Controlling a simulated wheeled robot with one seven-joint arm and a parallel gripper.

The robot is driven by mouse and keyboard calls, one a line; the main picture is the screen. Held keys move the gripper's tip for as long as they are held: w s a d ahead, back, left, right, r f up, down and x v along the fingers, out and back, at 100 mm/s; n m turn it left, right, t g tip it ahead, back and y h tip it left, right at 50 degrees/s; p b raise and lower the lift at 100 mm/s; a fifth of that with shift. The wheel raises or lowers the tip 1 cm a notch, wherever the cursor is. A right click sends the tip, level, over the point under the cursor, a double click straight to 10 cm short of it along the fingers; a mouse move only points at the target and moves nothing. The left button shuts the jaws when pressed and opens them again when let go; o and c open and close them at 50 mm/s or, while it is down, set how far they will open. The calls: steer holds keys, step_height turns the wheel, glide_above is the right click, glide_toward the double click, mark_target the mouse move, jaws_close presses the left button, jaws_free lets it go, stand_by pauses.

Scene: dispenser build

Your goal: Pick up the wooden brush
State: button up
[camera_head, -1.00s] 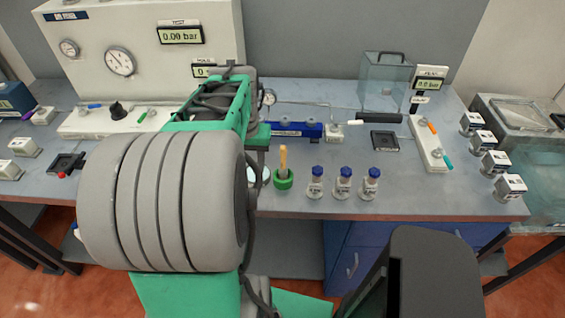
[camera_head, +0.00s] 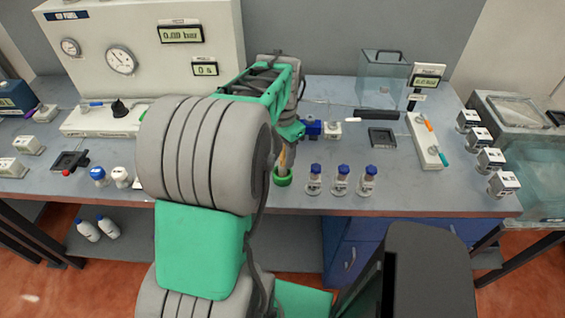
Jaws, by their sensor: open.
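The wooden brush (camera_head: 282,158) shows as a short tan handle standing upright in a small green cup (camera_head: 283,178) on the bench, near the front edge. My gripper (camera_head: 290,150) is at the end of my arm, over and right beside the brush's upper part. It is open. My arm covers part of the gripper and of the brush, so I cannot tell whether the fingers are around the handle or beside it.
Several blue-capped bottles (camera_head: 341,181) stand just right of the green cup. A dark square pad (camera_head: 382,138) and a white valve block (camera_head: 426,141) lie farther right. A clear tank (camera_head: 383,77) stands at the back. A large gauge panel (camera_head: 140,45) rises at the back left.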

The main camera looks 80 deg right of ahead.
steer(key=shift+f, duration=0.8)
jaws_close()
